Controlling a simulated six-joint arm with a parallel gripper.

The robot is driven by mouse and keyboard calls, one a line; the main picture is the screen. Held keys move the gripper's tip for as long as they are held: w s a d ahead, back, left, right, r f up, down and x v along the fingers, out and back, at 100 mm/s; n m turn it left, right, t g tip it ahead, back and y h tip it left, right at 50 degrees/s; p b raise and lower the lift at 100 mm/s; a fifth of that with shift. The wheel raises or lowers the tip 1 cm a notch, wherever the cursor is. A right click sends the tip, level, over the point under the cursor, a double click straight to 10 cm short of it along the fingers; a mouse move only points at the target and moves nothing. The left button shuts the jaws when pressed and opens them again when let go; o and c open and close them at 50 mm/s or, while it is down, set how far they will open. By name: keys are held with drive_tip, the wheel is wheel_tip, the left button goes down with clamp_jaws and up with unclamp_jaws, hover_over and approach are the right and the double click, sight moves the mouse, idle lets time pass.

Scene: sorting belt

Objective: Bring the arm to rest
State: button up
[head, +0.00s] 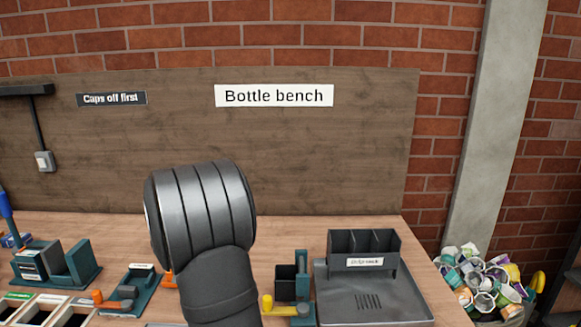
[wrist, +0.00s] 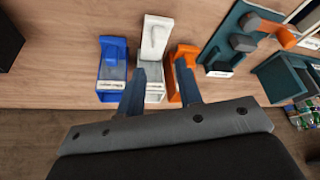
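My arm (head: 205,235) rises in the middle of the head view, with a dark ribbed joint at its top. It hides part of the bench behind it, and my gripper does not show there. In the wrist view my gripper (wrist: 160,68) has its two blue-grey fingers apart, with nothing held between them. Beyond the fingertips a blue holder (wrist: 112,68), a white holder (wrist: 155,50) and an orange holder (wrist: 184,62) stand side by side on the wooden bench. The fingers overlap part of these holders in the picture. I cannot tell the height of the gripper above them.
A grey tray (head: 395,303) with a divided dark box (head: 336,243) stands at the right of the bench (head: 290,228). Teal stands (head: 82,262) are at the left.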

drive_tip(key=a+v, duration=0.1)
drive_tip(key=v, duration=0.4)
drive_tip(key=x, duration=1.1)
drive_tip(key=d+x, duration=0.1)
drive_tip(key=x, duration=0.5)
drive_tip(key=shift+w+f, duration=0.1)
drive_tip(key=shift+f, duration=0.2)
drive_tip(key=w, duration=0.6)
drive_tip(key=shift+r, duration=0.2)
drive_tip(key=s+d+r, duration=0.1)
drive_tip(key=s+r, duration=0.2)
drive_tip(key=r, duration=0.5)
drive_tip(key=s+d+r+n, duration=0.1)
drive_tip(key=s+d+r, duration=0.1)
drive_tip(key=r, duration=0.6)
drive_tip(key=shift+s+r, duration=0.4)
drive_tip(key=shift+d, duration=0.1)
